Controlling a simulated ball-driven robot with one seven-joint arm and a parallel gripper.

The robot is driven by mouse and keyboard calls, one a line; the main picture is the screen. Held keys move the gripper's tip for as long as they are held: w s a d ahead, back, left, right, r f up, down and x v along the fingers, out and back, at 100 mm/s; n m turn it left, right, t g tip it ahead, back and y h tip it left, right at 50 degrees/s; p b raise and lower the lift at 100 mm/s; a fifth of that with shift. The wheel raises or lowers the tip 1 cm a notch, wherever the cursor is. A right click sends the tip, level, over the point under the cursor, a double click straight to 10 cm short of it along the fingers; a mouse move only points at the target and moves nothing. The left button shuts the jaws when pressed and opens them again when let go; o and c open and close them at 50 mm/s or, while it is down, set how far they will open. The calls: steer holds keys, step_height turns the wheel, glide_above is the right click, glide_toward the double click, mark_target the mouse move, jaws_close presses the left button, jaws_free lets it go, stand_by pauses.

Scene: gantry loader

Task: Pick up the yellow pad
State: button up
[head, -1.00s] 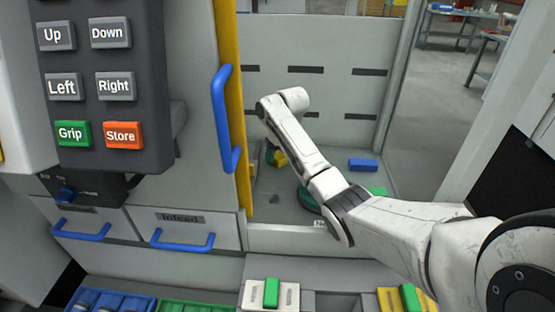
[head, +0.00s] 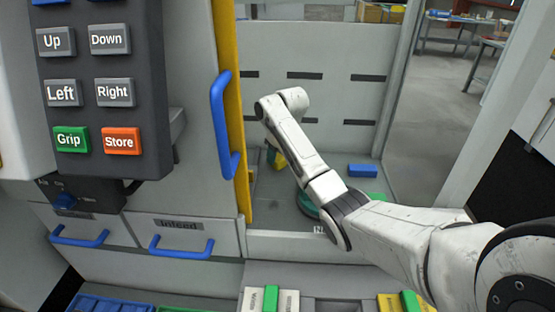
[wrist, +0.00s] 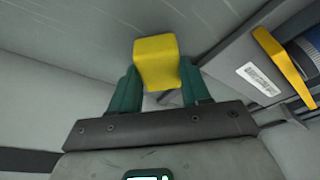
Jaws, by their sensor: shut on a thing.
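The yellow pad (wrist: 157,62) is a small block between the two green fingers of my gripper (wrist: 156,88) in the wrist view. My gripper is shut on it, and the pad sticks out past the fingertips. In the head view a bit of the yellow pad (head: 280,161) shows beside a green finger at the left of the loader's bay. My arm hides most of the gripper there.
A blue block (head: 362,171) lies on the bay floor to the right. A yellow door edge with a blue handle (head: 222,125) stands close at the left. A button panel (head: 100,90) hangs further left. Green blocks (head: 271,298) sit along the front ledge.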

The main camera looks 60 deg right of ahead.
steer(key=s+a+r+p, duration=0.7)
steer(key=s+r+p, duration=0.3)
steer(key=s+r, duration=0.1)
steer(key=shift+s+a+r, duration=0.15)
steer(key=shift+s+r, duration=0.1)
steer(key=shift+s, duration=0.2)
